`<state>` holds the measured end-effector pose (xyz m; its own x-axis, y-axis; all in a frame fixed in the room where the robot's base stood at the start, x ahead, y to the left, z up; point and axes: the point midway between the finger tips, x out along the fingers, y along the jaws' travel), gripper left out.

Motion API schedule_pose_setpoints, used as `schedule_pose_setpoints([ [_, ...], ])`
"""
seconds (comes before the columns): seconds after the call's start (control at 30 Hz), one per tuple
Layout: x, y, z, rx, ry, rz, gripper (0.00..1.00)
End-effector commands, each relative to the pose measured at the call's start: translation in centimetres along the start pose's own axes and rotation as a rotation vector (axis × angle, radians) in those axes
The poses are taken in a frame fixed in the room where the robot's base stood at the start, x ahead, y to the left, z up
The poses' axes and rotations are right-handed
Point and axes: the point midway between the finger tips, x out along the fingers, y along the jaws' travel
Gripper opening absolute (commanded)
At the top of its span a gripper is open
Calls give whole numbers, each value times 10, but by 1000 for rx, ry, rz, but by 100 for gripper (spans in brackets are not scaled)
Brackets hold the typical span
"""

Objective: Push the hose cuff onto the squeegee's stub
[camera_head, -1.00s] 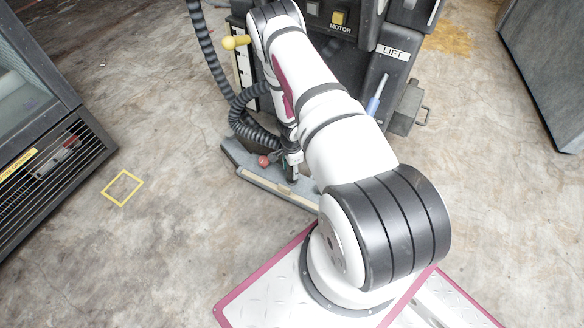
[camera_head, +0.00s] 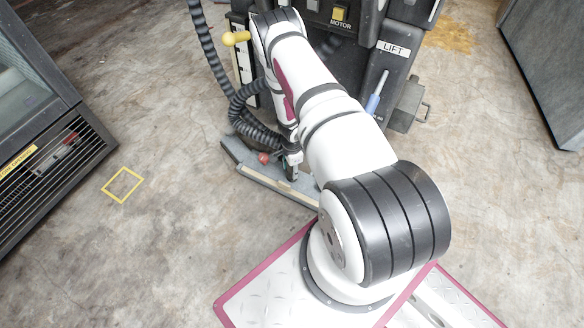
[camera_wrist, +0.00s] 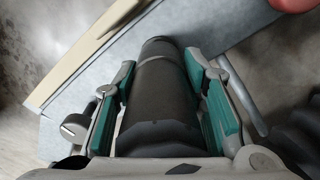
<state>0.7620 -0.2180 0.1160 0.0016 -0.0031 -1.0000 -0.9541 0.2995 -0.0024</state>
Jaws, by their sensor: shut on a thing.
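My gripper (camera_wrist: 165,95) is shut on the dark cylindrical hose cuff (camera_wrist: 162,100), with a teal-padded finger on each side. The black corrugated hose (camera_head: 250,128) loops down to my gripper in the head view; the cuff is hard to make out there. The grey squeegee (camera_head: 257,181) with a tan strip lies on the floor below my gripper, and its grey surface (camera_wrist: 222,28) shows behind the cuff in the wrist view. I cannot make out the stub; the cuff's far end hides what lies beyond it, so I cannot tell whether they touch.
A red knob (camera_head: 264,159) stands on the squeegee close to my gripper. The dark machine (camera_head: 345,60) with MOTOR and LIFT labels rises behind my arm. A yellow knob (camera_head: 236,39) juts out at its left. Open floor lies left, with a yellow square outline (camera_head: 122,185).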

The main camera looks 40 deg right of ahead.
Motion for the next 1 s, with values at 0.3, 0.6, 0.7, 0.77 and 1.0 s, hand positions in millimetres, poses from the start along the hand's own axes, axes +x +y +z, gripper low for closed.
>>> schedule_pose_setpoints([
  [0.3, 7, 0, 0, 0, 0, -1, 9],
  [0.6, 14, 0, 0, 0, 0, 0, 9],
  [0.7, 13, 0, 0, 0, 0, 0, 60],
  [0.77, 13, 0, 0, 0, 0, 0, 61],
  [1.0, 13, 0, 0, 0, 0, 0, 61],
])
